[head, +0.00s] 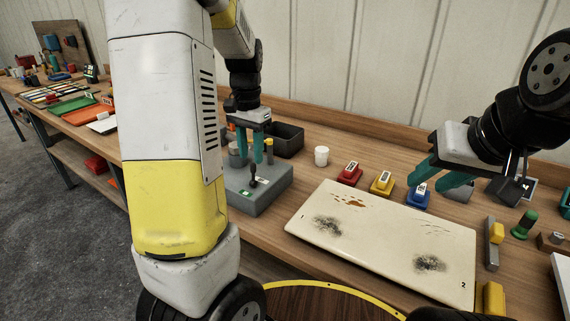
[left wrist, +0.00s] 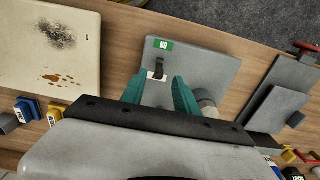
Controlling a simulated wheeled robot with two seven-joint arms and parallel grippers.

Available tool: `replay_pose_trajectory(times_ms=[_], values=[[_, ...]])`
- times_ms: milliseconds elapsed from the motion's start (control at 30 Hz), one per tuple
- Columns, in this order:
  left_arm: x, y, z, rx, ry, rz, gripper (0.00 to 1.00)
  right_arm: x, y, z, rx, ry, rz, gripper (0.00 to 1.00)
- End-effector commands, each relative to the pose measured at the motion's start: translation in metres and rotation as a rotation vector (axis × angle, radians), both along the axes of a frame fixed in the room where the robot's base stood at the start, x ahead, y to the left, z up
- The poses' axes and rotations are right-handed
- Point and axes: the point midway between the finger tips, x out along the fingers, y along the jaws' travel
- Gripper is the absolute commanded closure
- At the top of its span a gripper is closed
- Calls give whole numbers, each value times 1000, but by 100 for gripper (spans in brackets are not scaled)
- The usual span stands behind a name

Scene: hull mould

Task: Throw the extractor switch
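The extractor switch is a grey box (head: 268,192) on the bench with a small black lever (head: 252,177) on top. A green label (left wrist: 163,44) and a white label lie on its top face in the left wrist view, by the lever (left wrist: 158,68). My left gripper (head: 250,158) points down over the box with teal fingers apart. In the left wrist view the fingers (left wrist: 160,80) stand to either side of the lever's line, with a gap; whether they touch it cannot be told. My right gripper (head: 438,178) is open and empty above the blue block.
A cream stained panel (head: 380,235) lies right of the box. Red (head: 349,174), yellow (head: 382,183) and blue (head: 419,197) labelled blocks stand behind it. A white cup (head: 321,156) and dark tray (head: 288,138) are behind the box. Tools crowd the right.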

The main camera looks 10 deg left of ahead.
Motion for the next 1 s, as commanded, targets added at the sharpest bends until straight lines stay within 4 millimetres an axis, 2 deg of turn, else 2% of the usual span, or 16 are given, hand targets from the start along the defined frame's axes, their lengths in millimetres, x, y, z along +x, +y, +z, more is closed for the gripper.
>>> replay_pose_trajectory(times_ms=[167, 400, 533, 700, 933, 1000], values=[[-3, 1, -15, -2, -5, 3, 64, 0, 0, 0, 0, 0, 0, 64], [-4, 1, -54, -2, -2, 3, 64, 0, 0, 0, 0, 0, 0, 64], [-3, 1, -70, -1, -4, 3, 64, 0, 0, 0, 0, 0, 0, 64], [-2, 1, -79, -2, -7, 2, 64, 0, 0, 0, 0, 0, 0, 64], [-2, 1, -79, -1, -7, 2, 64, 0, 0, 0, 0, 0, 0, 64], [-2, 1, -79, -2, -7, 2, 77, 0, 0, 0, 0, 0, 0, 64]])
